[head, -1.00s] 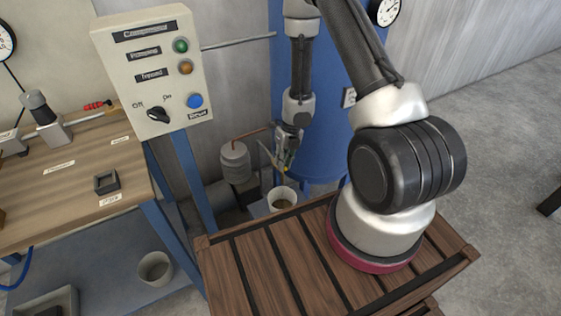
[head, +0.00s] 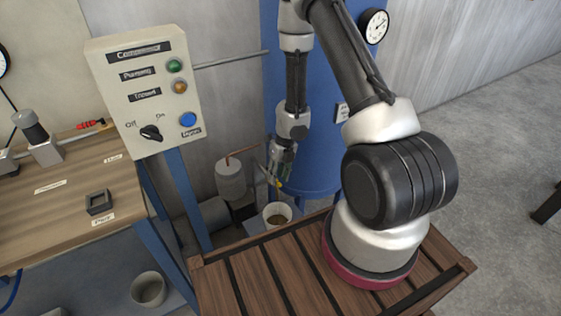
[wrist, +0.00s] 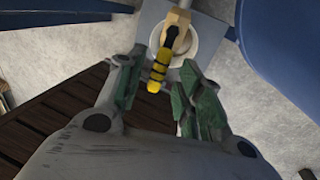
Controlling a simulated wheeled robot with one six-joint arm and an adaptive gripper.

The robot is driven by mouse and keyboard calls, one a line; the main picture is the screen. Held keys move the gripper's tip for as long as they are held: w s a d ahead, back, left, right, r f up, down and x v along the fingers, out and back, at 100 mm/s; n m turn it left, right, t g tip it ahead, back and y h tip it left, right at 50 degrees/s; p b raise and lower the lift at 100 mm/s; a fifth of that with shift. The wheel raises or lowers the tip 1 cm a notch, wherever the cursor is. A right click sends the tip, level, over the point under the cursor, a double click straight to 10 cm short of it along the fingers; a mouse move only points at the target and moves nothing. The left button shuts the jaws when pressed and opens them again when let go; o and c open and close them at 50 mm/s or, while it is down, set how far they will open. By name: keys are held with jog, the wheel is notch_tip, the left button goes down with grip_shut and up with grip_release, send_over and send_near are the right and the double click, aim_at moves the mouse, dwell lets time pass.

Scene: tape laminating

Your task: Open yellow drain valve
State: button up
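The yellow drain valve handle (wrist: 159,68) has dark bands and shows in the wrist view between my two fingers. It also shows in the head view as a small yellow tip (head: 277,183) just below my gripper (head: 283,160). In the wrist view my gripper (wrist: 157,78) is open, with one greenish finger on each side of the handle. A gap shows between the handle and each finger. The handle hangs from a tan fitting (wrist: 177,20) above a pale cup (wrist: 190,45). The valve body is mostly hidden by my gripper in the head view.
The blue tank (head: 322,150) stands close behind my gripper. A bucket (head: 289,208) stands on the floor below it. A grey canister with a copper pipe (head: 230,180) is to the left. The control panel (head: 105,75) and workbench (head: 60,215) are farther left.

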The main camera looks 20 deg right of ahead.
notch_tip(320, 180, up, 11)
jog(key=d, duration=0.2)
jog(key=shift+w, duration=0.15)
dwell(0.3)
jog(key=shift+d+f, duration=0.1)
dwell(0.5)
